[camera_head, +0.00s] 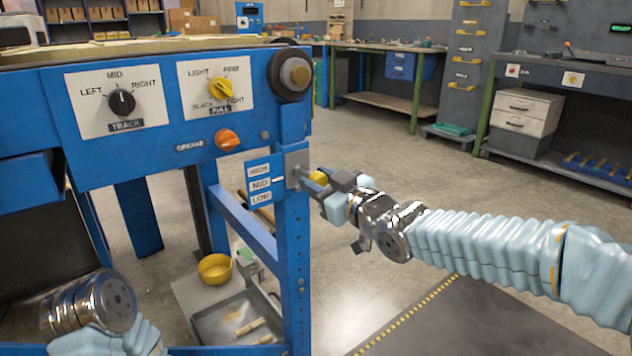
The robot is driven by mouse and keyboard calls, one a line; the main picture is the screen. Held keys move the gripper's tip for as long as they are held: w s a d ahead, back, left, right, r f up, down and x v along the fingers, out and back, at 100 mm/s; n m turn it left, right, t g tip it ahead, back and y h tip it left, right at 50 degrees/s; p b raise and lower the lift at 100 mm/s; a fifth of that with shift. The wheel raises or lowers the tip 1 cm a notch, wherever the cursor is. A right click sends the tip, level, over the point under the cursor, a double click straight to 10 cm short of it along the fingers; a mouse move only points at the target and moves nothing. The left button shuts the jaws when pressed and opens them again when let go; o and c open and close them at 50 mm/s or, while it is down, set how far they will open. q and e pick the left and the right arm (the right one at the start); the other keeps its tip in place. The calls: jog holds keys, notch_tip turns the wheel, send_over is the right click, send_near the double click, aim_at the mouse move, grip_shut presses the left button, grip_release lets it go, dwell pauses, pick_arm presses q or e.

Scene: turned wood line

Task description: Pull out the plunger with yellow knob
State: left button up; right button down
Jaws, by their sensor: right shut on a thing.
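The plunger's yellow knob (319,178) shows beside a metal bracket (297,168) on the blue machine's right leg, next to a plate with height labels (260,183). My right gripper (325,183) reaches in from the right and is shut on the knob, which its fingers partly hide. How far the plunger is out of the bracket cannot be told. My left arm shows at the lower left, with its gripper outside the view.
Below are a yellow bowl (215,268) and a metal tray (205,322).

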jog(key=c, duration=0.7)
grip_release()
jog(key=shift+s+d+r, duration=0.1)
jog(key=shift+s, duration=0.05)
jog(key=p+v, duration=0.1)
jog(key=v, duration=1.3)
jog(key=shift+p, duration=0.3)
